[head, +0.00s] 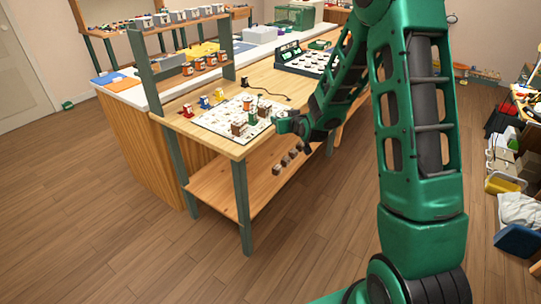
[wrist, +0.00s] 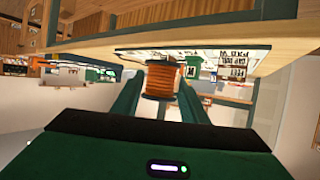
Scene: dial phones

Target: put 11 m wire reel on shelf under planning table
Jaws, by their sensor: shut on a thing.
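My gripper (head: 284,122) is at the near right edge of the planning table (head: 223,142), beside the white sheet. The held reel cannot be clearly made out in the head view. The shelf under the planning table (head: 222,190) is a wooden board. Several small brown reels (head: 285,161) stand in a row on it, toward its right edge. The label on the held reel cannot be read.
The white printed sheet (head: 218,124) on the tabletop carries several small items, including a brown reel (head: 237,128). A green leg (head: 242,207) stands at the shelf's near corner. The shelf's front left part is bare. A dark control panel (head: 306,61) sits farther back.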

